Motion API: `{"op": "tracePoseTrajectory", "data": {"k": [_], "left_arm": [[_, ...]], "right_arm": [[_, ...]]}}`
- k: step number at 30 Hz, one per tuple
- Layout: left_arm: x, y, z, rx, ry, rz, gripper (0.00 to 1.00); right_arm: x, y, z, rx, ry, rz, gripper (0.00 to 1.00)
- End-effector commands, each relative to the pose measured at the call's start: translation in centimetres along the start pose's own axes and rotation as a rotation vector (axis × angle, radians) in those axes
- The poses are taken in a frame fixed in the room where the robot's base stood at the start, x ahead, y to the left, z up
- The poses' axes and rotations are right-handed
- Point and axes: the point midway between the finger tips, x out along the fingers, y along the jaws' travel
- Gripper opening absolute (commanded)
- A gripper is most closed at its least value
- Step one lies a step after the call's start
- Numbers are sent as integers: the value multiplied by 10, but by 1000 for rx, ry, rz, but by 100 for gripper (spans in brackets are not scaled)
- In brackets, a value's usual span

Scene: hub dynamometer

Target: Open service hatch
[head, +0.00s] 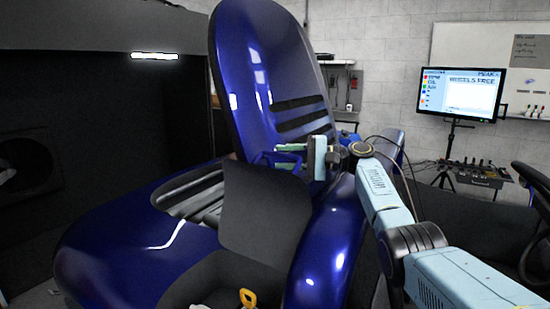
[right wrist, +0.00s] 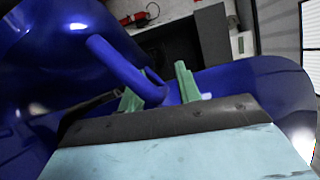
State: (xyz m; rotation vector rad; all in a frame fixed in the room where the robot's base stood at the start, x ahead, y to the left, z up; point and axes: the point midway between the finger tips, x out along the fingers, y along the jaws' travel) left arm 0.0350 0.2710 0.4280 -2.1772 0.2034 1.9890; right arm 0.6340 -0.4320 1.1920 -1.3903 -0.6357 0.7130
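A glossy blue hatch panel (head: 262,75) with dark slots stands steeply raised above the blue vehicle body (head: 125,240) in the head view. A blue bar handle (head: 268,158) shows near its lower edge. My right gripper (head: 290,157) is at this handle. In the right wrist view the handle (right wrist: 125,70) runs down between the two green fingertips of the right gripper (right wrist: 160,88). The fingers stand apart, with a gap visible between the handle and the right-hand finger. My left gripper is out of view.
A dark grey panel (head: 262,210) stands below the handle, with a yellow handle (head: 247,298) at the bottom edge. A monitor (head: 463,93) on a stand and a small equipment tray (head: 470,172) are at the right. A dark enclosure (head: 95,110) fills the left.

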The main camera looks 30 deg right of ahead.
Motion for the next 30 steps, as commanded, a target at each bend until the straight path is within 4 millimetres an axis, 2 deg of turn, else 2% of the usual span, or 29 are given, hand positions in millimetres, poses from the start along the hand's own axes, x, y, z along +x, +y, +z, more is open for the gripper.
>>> {"op": "tracePoseTrajectory", "data": {"k": [1,6,12,18,30], "left_arm": [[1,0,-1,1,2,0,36],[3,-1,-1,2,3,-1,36],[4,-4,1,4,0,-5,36],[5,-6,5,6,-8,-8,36],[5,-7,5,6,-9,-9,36]], "right_arm": [[-13,1,-1,0,4,0,34],[-52,1,0,0,3,0,34],[-86,0,-1,0,3,-1,34],[-100,0,0,0,1,-1,34],[-100,0,0,0,0,-1,34]]}}
